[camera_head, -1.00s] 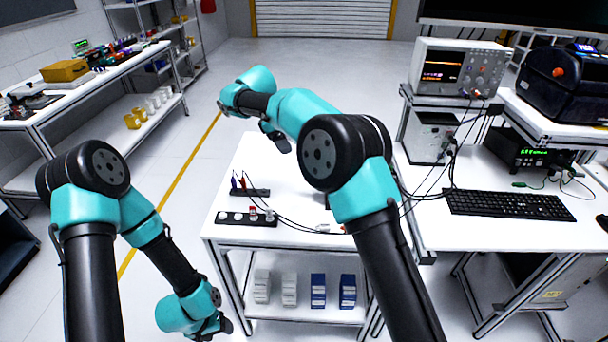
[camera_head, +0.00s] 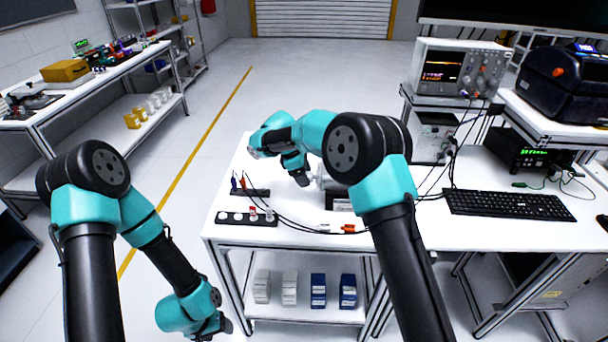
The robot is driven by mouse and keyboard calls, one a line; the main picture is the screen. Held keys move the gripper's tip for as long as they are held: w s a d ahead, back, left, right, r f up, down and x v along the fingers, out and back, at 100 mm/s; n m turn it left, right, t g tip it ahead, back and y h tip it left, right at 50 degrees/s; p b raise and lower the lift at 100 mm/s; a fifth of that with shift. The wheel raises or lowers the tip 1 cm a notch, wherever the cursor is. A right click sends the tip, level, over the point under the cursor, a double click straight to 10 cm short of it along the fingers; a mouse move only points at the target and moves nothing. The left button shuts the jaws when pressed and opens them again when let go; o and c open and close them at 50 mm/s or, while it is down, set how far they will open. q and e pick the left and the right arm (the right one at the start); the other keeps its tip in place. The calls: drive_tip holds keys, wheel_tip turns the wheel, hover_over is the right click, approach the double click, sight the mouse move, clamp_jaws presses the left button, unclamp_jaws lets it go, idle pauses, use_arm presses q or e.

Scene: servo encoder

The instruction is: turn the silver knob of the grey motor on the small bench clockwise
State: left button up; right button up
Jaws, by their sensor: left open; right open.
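The grey motor (camera_head: 323,172) is on the white top of the small bench (camera_head: 240,165), mostly hidden behind my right arm. Only a strip of its silver-grey body shows. I cannot make out its silver knob. My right gripper (camera_head: 302,177) points down over the bench just left of the motor, open. I cannot tell whether it touches the motor. My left gripper (camera_head: 222,326) hangs low at the left, in front of and away from the small bench. It is open and empty.
A black strip with round buttons (camera_head: 248,217) and a block with coloured probes (camera_head: 250,192) lie on the bench's left side. Cables with an orange connector (camera_head: 348,228) run along the front. A desk with a keyboard (camera_head: 508,205) adjoins at the right.

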drive_tip(key=shift+c, duration=0.3)
drive_tip(key=c, duration=0.9)
drive_tip(key=shift+o, duration=0.2)
drive_tip(key=shift+t, duration=0.4)
drive_tip(key=shift+s+f+m+t+h, duration=0.15)
drive_tip(key=shift+m+t, duration=0.1)
drive_tip(key=shift+t, duration=0.7)
drive_tip(key=shift+s+r+m+t+h, duration=0.1)
drive_tip(key=shift+m+t+h, duration=0.1)
drive_tip(key=shift+t, duration=0.7)
drive_tip(key=shift+s+f+m+t+h, duration=0.15)
drive_tip(key=shift+m+t, duration=0.1)
drive_tip(key=shift+t, duration=0.7)
drive_tip(key=shift+w+r, duration=0.1)
drive_tip(key=o, duration=0.9)
